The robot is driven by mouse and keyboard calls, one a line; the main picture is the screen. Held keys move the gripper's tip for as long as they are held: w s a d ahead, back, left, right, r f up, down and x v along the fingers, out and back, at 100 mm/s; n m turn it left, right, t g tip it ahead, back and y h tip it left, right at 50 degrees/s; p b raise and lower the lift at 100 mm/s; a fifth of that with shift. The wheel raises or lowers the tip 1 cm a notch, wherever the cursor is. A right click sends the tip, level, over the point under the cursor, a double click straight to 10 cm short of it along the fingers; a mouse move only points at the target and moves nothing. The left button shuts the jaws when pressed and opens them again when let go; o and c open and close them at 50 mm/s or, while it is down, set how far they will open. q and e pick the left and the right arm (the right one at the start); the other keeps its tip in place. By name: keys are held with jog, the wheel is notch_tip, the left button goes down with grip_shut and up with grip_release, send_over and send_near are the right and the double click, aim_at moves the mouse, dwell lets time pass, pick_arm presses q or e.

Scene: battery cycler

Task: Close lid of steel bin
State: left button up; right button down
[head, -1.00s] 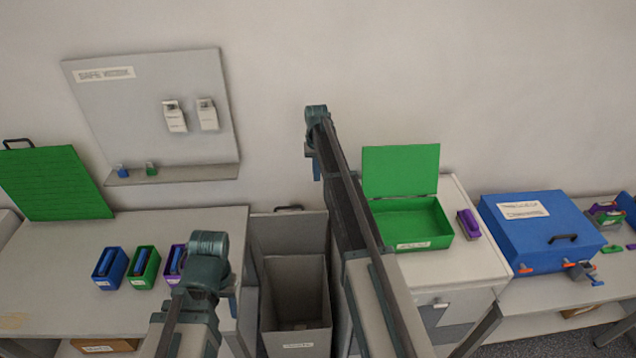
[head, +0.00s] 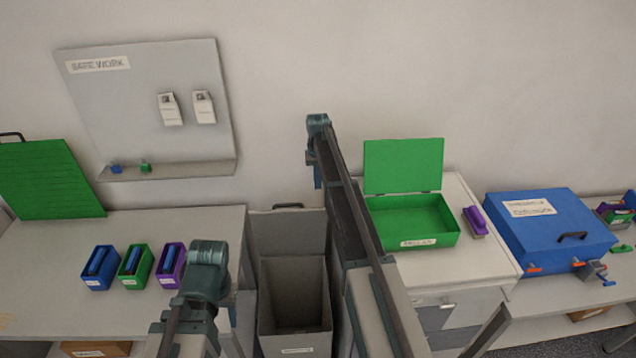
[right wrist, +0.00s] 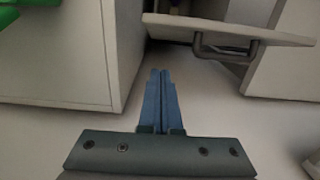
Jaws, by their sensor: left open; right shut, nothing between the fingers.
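The grey steel bin (head: 295,318) stands on the floor between two benches in the head view. Its lid (head: 287,235) is raised upright at the back, with a dark handle (head: 288,206) on its top edge. In the right wrist view, the lid (right wrist: 215,28) and its handle (right wrist: 228,52) show at the top. My right gripper (head: 318,178) is shut and empty, apart from the lid; its closed blue fingers (right wrist: 161,75) point toward the lid area. My left gripper (head: 232,300) is open and empty, in front of the left bench; its fingers are partly hidden.
The left bench (head: 50,270) holds small blue, green and purple boxes. The right cabinet (head: 470,265) carries an open green box (head: 418,215) and a purple item (head: 475,221). A closed blue case (head: 550,232) is further right. My right arm crosses beside the bin.

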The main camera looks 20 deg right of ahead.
jog(key=s+f+b, duration=0.1)
jog(key=s+f, duration=0.1)
jog(key=s+a+f+b, duration=0.1)
jog(key=s+f+b, duration=0.1)
jog(key=shift+a, duration=0.1)
pick_arm(q)
notch_tip(320, 180, down, 4)
jog(key=shift+f, duration=0.1)
